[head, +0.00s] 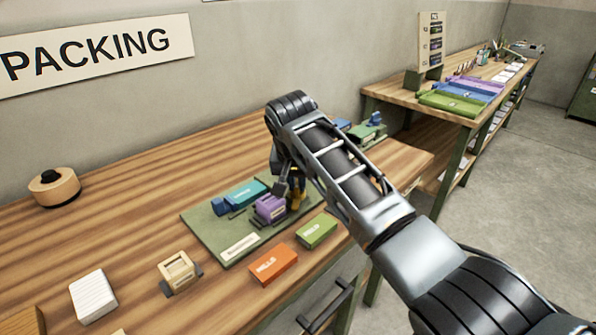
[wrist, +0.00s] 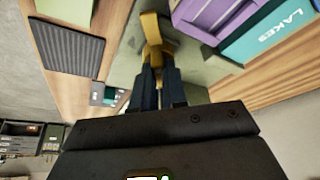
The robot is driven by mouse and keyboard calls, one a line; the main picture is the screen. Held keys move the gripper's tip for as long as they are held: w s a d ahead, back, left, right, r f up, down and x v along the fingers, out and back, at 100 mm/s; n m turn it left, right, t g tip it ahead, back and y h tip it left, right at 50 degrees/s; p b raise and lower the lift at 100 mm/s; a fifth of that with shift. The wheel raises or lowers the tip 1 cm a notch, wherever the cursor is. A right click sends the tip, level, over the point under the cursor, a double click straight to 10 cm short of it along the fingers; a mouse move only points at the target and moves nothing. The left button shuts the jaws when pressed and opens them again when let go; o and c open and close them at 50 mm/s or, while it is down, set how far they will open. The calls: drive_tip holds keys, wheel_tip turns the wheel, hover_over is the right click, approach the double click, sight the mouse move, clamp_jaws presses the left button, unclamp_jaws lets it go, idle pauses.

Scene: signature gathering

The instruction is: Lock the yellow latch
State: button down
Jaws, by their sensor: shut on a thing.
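The yellow latch (wrist: 151,32) shows at the top middle of the wrist view, with my gripper (wrist: 158,75) shut on its near end. In the head view the yellow latch (head: 296,191) is a small upright piece at the right end of the green board (head: 213,231), beside the purple block (head: 269,208). My gripper (head: 288,180) reaches down to it from above, and my arm hides part of the area. The exact turn of the latch is hard to tell.
On the board a teal block (head: 243,194) lies beyond the purple one. An orange block (head: 273,265) and a green block (head: 317,231) lie in front. A wooden holder (head: 176,270) and white stack (head: 93,296) stand at left. Bare wood lies behind the board.

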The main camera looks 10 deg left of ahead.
drive_tip(key=m+h, duration=0.1)
drive_tip(key=m, duration=0.2)
drive_tip(key=shift+a+m, duration=0.15)
drive_tip(key=shift+m, duration=0.15)
drive_tip(key=shift+w+m+g+h+b, duration=0.15)
drive_tip(key=shift+m+h+b, duration=0.3)
drive_tip(key=shift+m, duration=0.55)
drive_tip(key=shift+s+m+g+h+b, duration=0.1)
drive_tip(key=shift+m+g+h+b, duration=0.25)
drive_tip(key=shift+m, duration=0.65)
drive_tip(key=shift+w, duration=0.1)
drive_tip(key=c, duration=1.2)
unclamp_jaws()
drive_tip(key=shift+o, duration=0.2)
drive_tip(key=v, duration=0.7)
drive_tip(key=shift+a+r+b, duration=0.2)
drive_tip(key=shift+r+b, duration=0.1)
drive_tip(key=shift+r, duration=0.05)
drive_tip(key=shift+s, duration=0.3)
